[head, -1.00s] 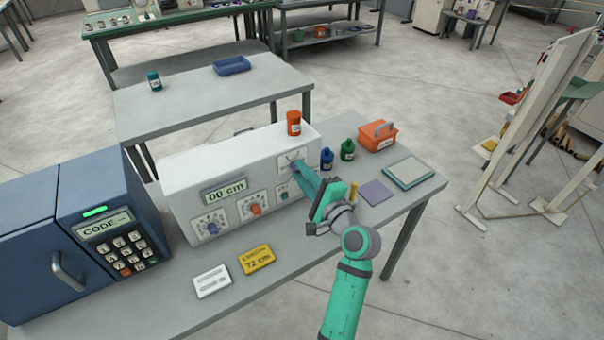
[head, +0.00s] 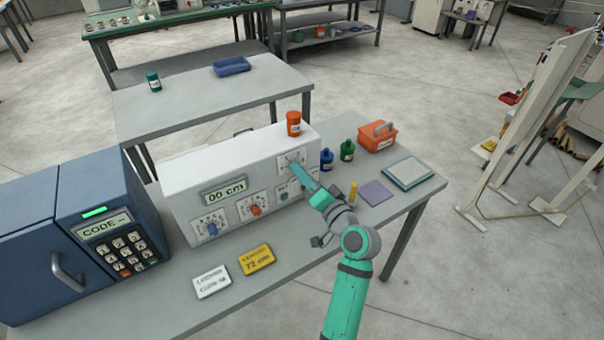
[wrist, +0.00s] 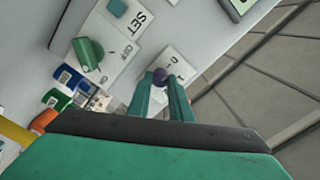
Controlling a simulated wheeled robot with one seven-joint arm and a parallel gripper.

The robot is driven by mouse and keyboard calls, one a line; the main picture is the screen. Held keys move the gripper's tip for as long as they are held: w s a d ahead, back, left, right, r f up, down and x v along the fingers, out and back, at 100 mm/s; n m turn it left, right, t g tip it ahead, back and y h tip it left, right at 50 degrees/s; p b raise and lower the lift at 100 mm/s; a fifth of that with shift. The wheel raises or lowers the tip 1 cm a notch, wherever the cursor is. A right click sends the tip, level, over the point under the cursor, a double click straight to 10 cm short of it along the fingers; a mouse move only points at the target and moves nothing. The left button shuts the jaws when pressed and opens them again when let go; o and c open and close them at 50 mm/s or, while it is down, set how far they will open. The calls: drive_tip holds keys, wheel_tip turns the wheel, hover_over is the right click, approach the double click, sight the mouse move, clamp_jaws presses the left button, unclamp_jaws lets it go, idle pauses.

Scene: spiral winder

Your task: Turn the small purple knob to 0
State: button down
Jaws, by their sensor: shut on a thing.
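The small purple knob (wrist: 159,76) shows in the wrist view on a white plate with marks that look like 0 and 1. My gripper (wrist: 160,82) has one finger on each side of the knob and is shut on it. In the head view my gripper (head: 294,168) reaches the plate (head: 291,159) at the right end of the white machine's front (head: 180,190). The knob is mostly hidden there by the fingers. I cannot tell which mark the knob points to.
Left of the plate are a blue knob (head: 212,229), an orange knob (head: 256,210) and a "00 cm" display (head: 224,192). An orange jar (head: 293,123) stands on the machine. Blue (head: 327,159) and green (head: 348,150) bottles stand close right of my gripper. A keypad box (head: 118,215) is left.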

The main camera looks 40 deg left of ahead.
drive_tip(key=shift+n, duration=1.1)
drive_tip(key=c, duration=1.6)
unclamp_jaws()
drive_tip(key=shift+s, duration=0.1)
drive_tip(key=v, duration=1)
drive_tip(key=shift+s+d+f, duration=0.1)
drive_tip(key=shift+s+d, duration=0.05)
drive_tip(key=shift+d, duration=0.2)
